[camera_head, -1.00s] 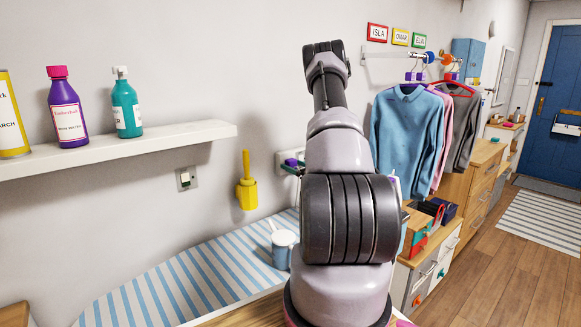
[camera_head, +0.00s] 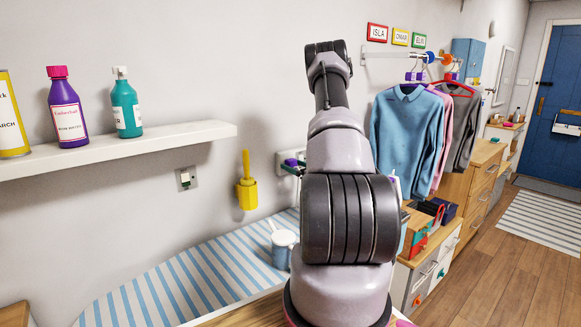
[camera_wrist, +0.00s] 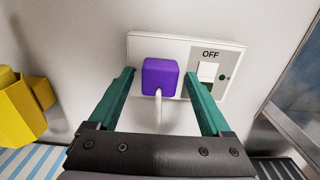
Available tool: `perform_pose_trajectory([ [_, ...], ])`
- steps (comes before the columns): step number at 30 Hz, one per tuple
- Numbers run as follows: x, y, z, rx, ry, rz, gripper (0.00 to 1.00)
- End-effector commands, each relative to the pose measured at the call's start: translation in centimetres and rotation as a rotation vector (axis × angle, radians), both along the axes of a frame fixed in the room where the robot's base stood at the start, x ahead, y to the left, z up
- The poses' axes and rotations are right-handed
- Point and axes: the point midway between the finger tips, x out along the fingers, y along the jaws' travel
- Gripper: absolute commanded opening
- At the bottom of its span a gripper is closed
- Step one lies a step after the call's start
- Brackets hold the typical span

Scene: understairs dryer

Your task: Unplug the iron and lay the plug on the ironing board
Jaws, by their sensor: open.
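The purple plug (camera_wrist: 161,77) sits in the white wall socket (camera_wrist: 204,57), its pale cord (camera_wrist: 158,110) hanging down from it. In the wrist view my gripper (camera_wrist: 160,88) is open, with one green finger on each side of the plug and gaps between. The switch beside the plug (camera_wrist: 208,72) is under the word OFF. In the head view the plug (camera_head: 292,162) shows small on the wall, left of my arm, which hides my gripper. The striped ironing board (camera_head: 190,277) lies below. I cannot make out the iron.
A yellow holder (camera_head: 247,193) hangs on the wall left of the socket; it also shows in the wrist view (camera_wrist: 20,108). A shelf with bottles (camera_head: 120,148) juts out above. The board's left part is clear.

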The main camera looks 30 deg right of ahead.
Motion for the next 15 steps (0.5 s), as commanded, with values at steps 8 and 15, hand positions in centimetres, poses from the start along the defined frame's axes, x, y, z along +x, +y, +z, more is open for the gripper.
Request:
perform_pose_trajectory([
  [8, 0.02, 0.03, 0.01, 0.000, 0.000, 0.000, 0.10],
  [15, -0.06, 0.00, 0.02, 0.000, 0.000, 0.000, 0.00],
])
